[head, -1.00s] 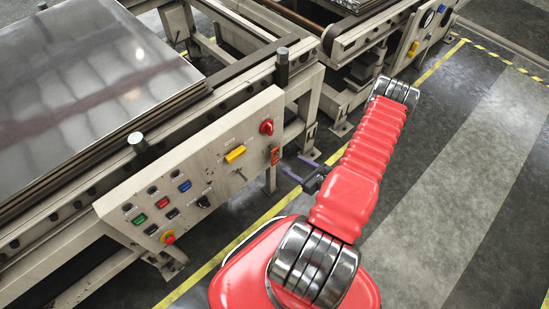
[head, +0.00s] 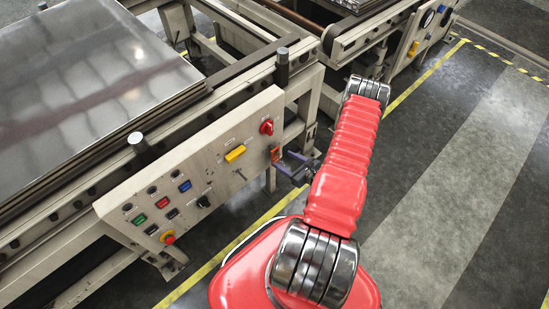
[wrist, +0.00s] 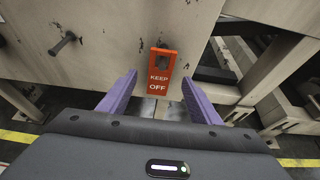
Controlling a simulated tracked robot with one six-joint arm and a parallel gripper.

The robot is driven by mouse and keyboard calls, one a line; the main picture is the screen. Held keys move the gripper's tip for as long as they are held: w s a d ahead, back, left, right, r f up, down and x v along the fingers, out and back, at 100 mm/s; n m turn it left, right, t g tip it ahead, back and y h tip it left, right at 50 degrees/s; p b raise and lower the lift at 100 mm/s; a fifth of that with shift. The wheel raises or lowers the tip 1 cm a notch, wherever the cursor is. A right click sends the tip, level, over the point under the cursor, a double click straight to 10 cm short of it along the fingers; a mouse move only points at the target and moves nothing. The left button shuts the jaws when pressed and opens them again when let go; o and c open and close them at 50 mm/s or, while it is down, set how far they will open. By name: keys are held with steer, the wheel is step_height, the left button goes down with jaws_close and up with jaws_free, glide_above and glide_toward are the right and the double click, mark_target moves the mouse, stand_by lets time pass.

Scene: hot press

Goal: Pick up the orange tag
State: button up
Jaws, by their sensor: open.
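The orange tag (wrist: 161,72) hangs on the side panel of the press and reads "KEEP OFF" in the wrist view. It hangs from a dark round knob or peg at its top. In the head view the tag (head: 275,155) is at the panel's right end, below the red rotary switch. My gripper (wrist: 160,85) is open, its two purple fingers spread to the left and right of the tag's lower part, with nothing between them gripped. In the head view my gripper (head: 286,160) is close to the tag; the exact gap to the tag cannot be told.
The beige control panel (head: 215,165) holds the red switch (head: 266,127), a yellow handle (head: 235,153) and several buttons. A toggle lever (wrist: 63,43) sticks out left of the tag. Stacked metal plates (head: 90,75) lie on the press. Floor to the right is clear.

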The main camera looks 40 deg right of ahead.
mark_target(276, 154)
steer(key=shift+x, duration=2.2)
steer(key=shift+f, duration=0.15)
steer(key=shift+c, duration=0.5)
steer(key=c, duration=1)
steer(key=shift+r, duration=0.35)
steer(key=s, duration=1.8)
steer(key=shift+d, duration=0.25)
